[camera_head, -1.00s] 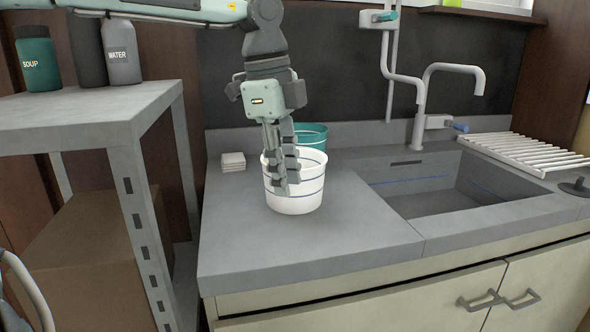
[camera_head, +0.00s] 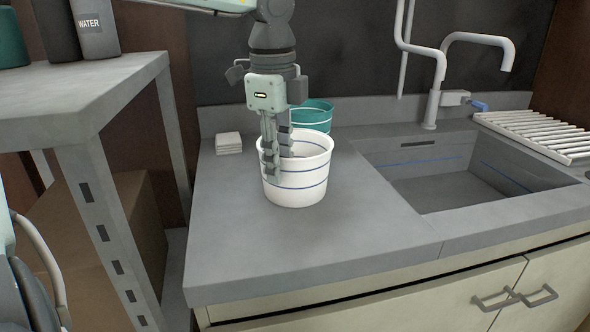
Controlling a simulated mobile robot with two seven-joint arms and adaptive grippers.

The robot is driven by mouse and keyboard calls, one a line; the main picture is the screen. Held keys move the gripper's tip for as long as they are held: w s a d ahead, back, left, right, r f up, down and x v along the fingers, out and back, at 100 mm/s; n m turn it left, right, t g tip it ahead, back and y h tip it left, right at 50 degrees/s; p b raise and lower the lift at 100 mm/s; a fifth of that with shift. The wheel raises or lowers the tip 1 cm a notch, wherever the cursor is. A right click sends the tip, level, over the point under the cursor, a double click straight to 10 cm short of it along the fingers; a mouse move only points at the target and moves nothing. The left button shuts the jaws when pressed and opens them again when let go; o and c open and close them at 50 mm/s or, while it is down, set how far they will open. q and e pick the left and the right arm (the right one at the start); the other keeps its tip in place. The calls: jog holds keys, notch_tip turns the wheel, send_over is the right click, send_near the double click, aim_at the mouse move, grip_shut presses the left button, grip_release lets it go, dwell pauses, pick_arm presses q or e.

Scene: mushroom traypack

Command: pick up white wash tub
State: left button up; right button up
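The white wash tub (camera_head: 305,183), with thin blue stripes, stands upright on the grey counter, left of the sink. My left gripper (camera_head: 279,158) points straight down at the tub's left rim. One finger shows in front of the outer wall and the other reaches down inside the rim. The gap between the fingers is narrow, and I cannot tell whether they press on the wall. My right gripper is out of view.
A teal tub (camera_head: 313,115) stands close behind the white one. A small white stack (camera_head: 229,141) lies to its left. The sink (camera_head: 440,182) and faucet (camera_head: 432,105) are at right. A grey shelf (camera_head: 75,110) with bottles stands at left. The counter front is clear.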

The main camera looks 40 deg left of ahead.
pick_arm(q)
jog(key=shift+w+a+f, duration=0.15)
jog(key=shift+f, duration=1.3)
jog(key=shift+c, duration=0.5)
grip_shut()
